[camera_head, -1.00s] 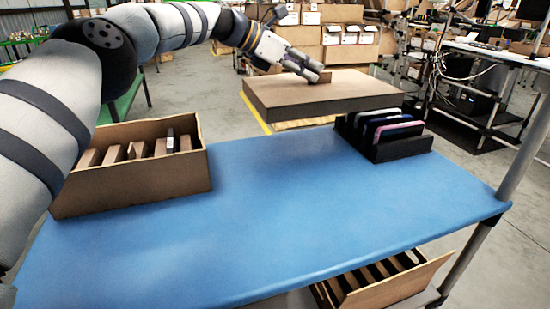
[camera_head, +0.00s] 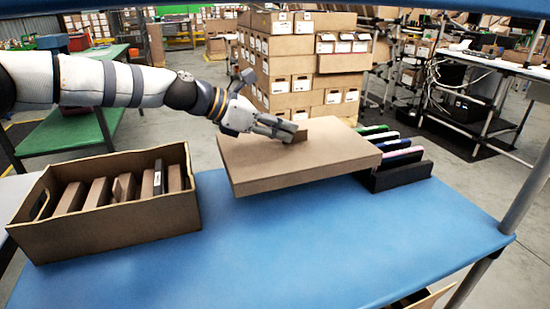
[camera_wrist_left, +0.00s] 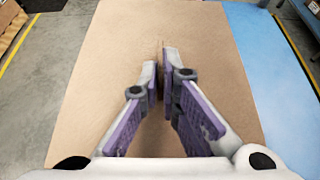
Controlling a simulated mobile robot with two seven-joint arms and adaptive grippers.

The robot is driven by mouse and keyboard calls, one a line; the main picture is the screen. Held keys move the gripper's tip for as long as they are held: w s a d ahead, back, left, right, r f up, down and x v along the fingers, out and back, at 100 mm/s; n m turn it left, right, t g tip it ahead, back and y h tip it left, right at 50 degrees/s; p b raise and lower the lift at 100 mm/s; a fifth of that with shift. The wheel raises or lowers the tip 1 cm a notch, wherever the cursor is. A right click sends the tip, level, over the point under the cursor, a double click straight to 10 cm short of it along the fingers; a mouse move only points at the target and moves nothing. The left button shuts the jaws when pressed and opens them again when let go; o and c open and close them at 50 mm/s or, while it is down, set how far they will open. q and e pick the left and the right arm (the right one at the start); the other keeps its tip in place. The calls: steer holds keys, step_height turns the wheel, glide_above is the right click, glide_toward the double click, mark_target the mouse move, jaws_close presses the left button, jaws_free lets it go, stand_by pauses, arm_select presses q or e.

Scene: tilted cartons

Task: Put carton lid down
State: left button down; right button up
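The brown carton lid (camera_head: 300,158) is a flat, wide cardboard piece at the back middle of the blue table. My left gripper (camera_head: 291,133) is on top of it, its fingers closed around a small upright tab near the lid's middle. In the left wrist view the gripper (camera_wrist_left: 161,68) has its purple-padded fingertips close together over the lid (camera_wrist_left: 105,70), with a thin edge between them. The lid looks roughly level. I cannot tell whether its underside touches the table. My right gripper is not in view.
An open carton (camera_head: 110,228) with several brown boxes inside stands at the table's left. A black rack (camera_head: 400,172) with several upright thin items stands at the back right, partly hidden by the lid. The blue table (camera_head: 330,245) is clear in front.

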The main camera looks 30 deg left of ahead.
mark_target(278, 149)
arm_select(q)
steer(key=s+f, duration=0.2)
steer(key=f, duration=0.1)
steer(key=shift+s+d+f, duration=0.1)
steer(key=shift+s+f, duration=0.2)
steer(key=shift+s, duration=0.05)
step_height(278, 149, down, 4)
steer(key=shift+r+b, duration=0.15)
steer(key=shift+b, duration=0.45)
steer(key=shift+r, duration=0.25)
steer(key=shift+f, duration=0.15)
steer(key=c, duration=1.8)
jaws_free()
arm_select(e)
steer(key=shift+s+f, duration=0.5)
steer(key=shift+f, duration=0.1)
